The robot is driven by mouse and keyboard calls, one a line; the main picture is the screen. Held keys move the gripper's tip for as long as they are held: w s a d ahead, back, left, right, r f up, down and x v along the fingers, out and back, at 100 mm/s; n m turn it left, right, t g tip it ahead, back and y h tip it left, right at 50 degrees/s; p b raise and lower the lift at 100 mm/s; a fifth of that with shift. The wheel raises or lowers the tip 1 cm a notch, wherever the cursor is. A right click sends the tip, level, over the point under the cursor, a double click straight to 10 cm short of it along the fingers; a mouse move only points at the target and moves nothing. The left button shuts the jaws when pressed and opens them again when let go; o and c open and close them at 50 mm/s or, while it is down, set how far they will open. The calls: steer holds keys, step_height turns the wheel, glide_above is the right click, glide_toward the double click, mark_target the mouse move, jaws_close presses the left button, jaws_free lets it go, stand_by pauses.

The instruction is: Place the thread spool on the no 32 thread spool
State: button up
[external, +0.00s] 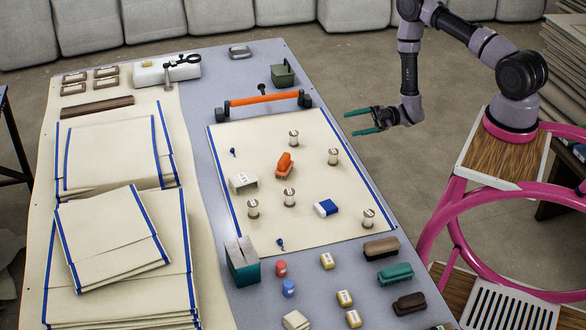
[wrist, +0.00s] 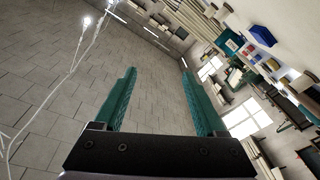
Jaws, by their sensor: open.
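Several white thread spools with brownish ends stand upright on the cream cloth (external: 230,145). One spool (external: 294,138) is toward the back, another (external: 333,157) is at its right, and one (external: 289,197) is near the middle. Another spool (external: 252,208) is toward the front left, and one (external: 369,218) is at the front right. Their labels are too small to read, so I cannot tell which is no 32. My gripper (external: 346,122) is open and empty, above and right of the cloth's back edge. Its green fingers show apart in the wrist view (wrist: 158,72).
An orange-handled tool (external: 284,164), a white block (external: 243,182) and a blue-and-white block (external: 326,208) lie among the spools. An orange bar (external: 263,98) lies along the cloth's back edge. Brushes (external: 394,273) and small containers stand at the front. Folded cloths (external: 110,240) cover the left side.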

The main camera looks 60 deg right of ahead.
steer(key=s+a+r+n+g+h, duration=0.1)
steer(key=s+a+r+n+g, duration=0.2)
steer(key=r+n, duration=0.55)
steer(key=s+a+r+n+g, duration=0.1)
steer(key=s+r+n+g, duration=0.3)
steer(key=r+n, duration=0.45)
steer(key=s+a+r+n+g+h, duration=0.1)
steer(key=s+a+r+n+g, duration=0.1)
steer(key=r+n+g, duration=0.5)
steer(key=s+d+r+n+t+h, duration=0.4)
steer(key=s+r+n, duration=0.3)
steer(key=n, duration=0.6)
steer(key=s+d+r+n+t+h, duration=0.4)
steer(key=s+r+n+h, duration=0.3)
steer(key=r+n, duration=0.5)
steer(key=shift+s+d+r+n+t, duration=0.3)
steer(key=shift+s+n+t, duration=0.3)
steer(key=shift+t, duration=0.2)
steer(key=shift+o, duration=0.5)
steer(key=shift+s+d+r+n+t, duration=0.2)
steer(key=shift+r+n+t, duration=0.1)
steer(key=shift+n, duration=0.1)
steer(key=shift+w, duration=0.1)
